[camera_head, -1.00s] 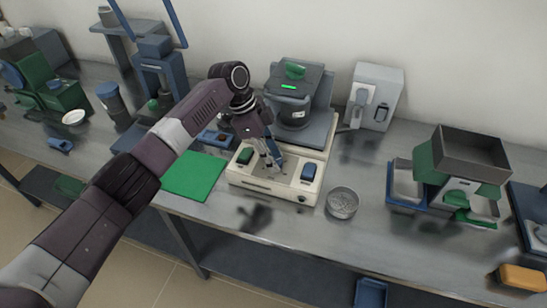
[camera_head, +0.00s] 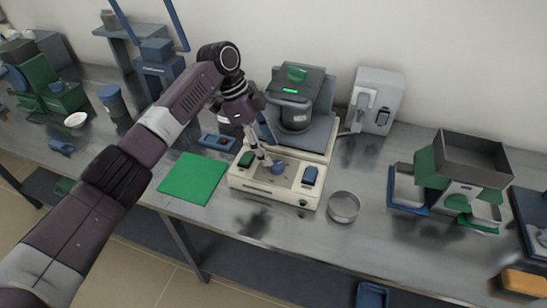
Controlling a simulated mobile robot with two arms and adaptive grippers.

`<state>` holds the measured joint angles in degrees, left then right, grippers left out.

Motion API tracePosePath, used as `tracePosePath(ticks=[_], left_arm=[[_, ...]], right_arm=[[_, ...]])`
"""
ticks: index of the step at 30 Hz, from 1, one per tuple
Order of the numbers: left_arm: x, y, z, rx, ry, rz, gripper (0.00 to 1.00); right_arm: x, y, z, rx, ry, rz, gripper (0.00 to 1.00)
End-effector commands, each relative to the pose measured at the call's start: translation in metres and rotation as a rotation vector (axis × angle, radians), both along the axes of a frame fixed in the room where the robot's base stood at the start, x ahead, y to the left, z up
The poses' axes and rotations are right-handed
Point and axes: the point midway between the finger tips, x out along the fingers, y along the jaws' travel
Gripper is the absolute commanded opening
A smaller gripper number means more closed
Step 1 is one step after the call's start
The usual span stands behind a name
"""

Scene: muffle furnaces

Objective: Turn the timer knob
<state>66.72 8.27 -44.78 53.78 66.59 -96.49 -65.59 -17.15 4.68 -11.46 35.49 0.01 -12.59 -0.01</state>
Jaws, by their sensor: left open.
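The timer knob looks to be the small blue round knob (camera_head: 278,168) in the middle of the cream front panel (camera_head: 258,188) of the bench machine. A green switch (camera_head: 246,159) sits left of it and a blue switch (camera_head: 309,175) right of it. My left gripper (camera_head: 266,159) is open and empty, just up and left of the knob. Its fingers point down at the panel. I cannot tell whether a fingertip touches the knob. My right gripper is not in view.
The machine's dark column and head (camera_head: 297,97) stand behind the panel. A round metal sieve (camera_head: 343,206) lies to the right. A green mat (camera_head: 193,179) and a small blue tray (camera_head: 217,141) lie to the left. Bare bench shows in front.

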Motion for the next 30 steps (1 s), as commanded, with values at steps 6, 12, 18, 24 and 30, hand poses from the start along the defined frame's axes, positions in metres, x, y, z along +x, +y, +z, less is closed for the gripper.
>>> tracePosePath(ticks=[6,12,18,24,30], left_arm=[[0.003,0.017,0.041,0.0,-0.002,0.001,0.46],[0.004,0.024,0.058,0.0,0.0,0.0,0.46],[0.004,0.025,0.061,0.0,0.001,0.0,0.46],[0.004,0.025,0.06,0.0,0.001,0.0,0.46],[0.004,0.025,0.06,0.0,0.001,0.0,0.46]], right_arm=[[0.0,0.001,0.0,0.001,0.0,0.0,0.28],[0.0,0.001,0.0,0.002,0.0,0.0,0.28],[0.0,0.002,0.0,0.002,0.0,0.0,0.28],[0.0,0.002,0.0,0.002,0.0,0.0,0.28],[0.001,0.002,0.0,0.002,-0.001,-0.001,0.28]])
